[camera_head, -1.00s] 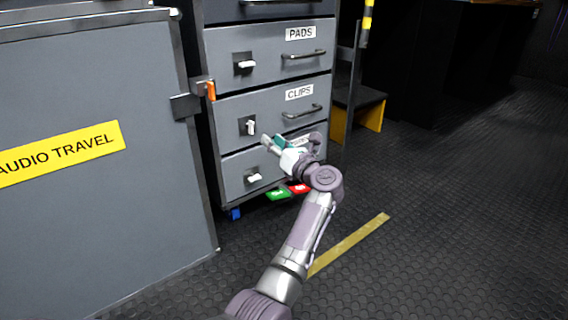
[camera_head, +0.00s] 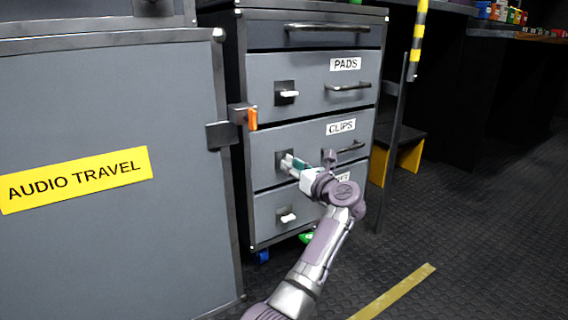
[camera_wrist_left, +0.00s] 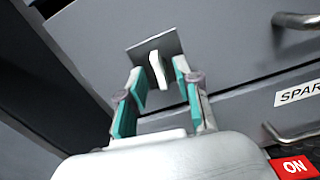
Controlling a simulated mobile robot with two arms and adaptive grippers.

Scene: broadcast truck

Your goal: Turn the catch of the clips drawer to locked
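The clips drawer (camera_head: 310,143) is the grey drawer labelled CLIPS in the head view, below the pads drawer (camera_head: 310,88). Its catch is a white lever (camera_wrist_left: 156,72) on a dark square plate (camera_head: 281,157). In the head view my gripper largely hides the lever. In the left wrist view the lever stands roughly upright, tilted a little. My left gripper (camera_head: 289,163) is open in front of it, with a teal-padded fingertip on either side of the lever. I cannot tell if either finger touches it. My right gripper is not in view.
The pads catch (camera_head: 289,93) and the bottom catch (camera_head: 288,217) have levers lying sideways. The clips handle (camera_head: 345,150) is right of my gripper. A grey AUDIO TRAVEL case (camera_head: 100,240) with an orange latch (camera_head: 252,119) stands at the left. A red ON sign (camera_wrist_left: 292,167) lies low. Open floor lies right.

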